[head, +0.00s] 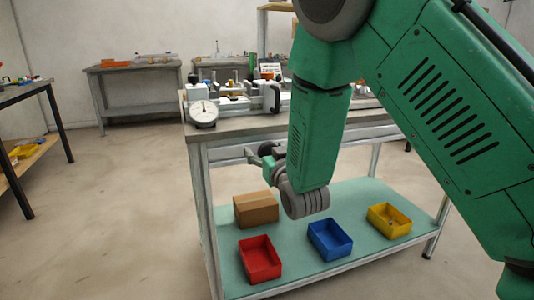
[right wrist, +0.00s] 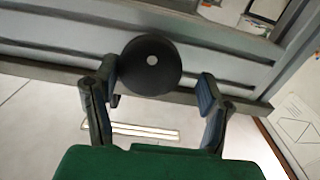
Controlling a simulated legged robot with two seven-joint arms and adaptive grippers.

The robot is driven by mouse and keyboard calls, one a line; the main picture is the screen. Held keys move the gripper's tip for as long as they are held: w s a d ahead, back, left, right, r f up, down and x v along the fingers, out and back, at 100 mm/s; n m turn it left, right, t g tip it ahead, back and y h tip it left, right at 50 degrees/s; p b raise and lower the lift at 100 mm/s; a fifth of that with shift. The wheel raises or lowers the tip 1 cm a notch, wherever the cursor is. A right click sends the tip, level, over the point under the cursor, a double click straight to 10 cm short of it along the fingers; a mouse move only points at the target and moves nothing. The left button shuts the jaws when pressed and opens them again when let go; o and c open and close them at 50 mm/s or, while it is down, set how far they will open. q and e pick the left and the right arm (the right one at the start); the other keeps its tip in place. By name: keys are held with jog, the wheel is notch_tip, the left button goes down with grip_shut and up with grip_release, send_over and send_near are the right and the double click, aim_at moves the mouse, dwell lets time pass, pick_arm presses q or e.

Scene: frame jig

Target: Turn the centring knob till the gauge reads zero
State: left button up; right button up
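The gauge (head: 203,112) is a round white dial at the left front corner of the bench top. Its needle is too small to read surely. The centring knob is a black round knob (right wrist: 151,65) with a pale centre, below the bench's front edge. In the head view the knob (head: 266,148) is partly covered by my right gripper (head: 260,157). In the right wrist view my right gripper (right wrist: 156,78) is open, one finger on each side of the knob, with gaps on both sides. I cannot tell whether the fingertips reach past its face. My left gripper is out of view.
The frame jig (head: 235,104) lies on the bench top (head: 240,125) behind the gauge. The lower shelf (head: 365,200) holds a cardboard box (head: 256,210), a red bin (head: 260,259), a blue bin (head: 330,240) and a yellow bin (head: 389,220).

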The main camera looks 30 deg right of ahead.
jog(key=c, duration=0.6)
jog(key=shift+s+d, duration=0.1)
jog(key=shift+d, duration=0.05)
jog(key=c, duration=0.4)
jog(key=shift+d+f, duration=0.25)
jog(key=shift+d, duration=0.4)
jog(key=shift+c, duration=0.2)
jog(key=shift+a, duration=0.45)
jog(key=shift+n+p, duration=0.7)
jog(key=shift+p, duration=0.05)
jog(key=shift+d+f+n, duration=0.1)
jog(key=shift+d+n, duration=0.1)
jog(key=shift+n, duration=0.1)
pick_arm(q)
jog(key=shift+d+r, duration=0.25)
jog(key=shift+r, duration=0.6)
pick_arm(e)
jog(key=shift+a, duration=0.1)
jog(key=o, duration=1.1)
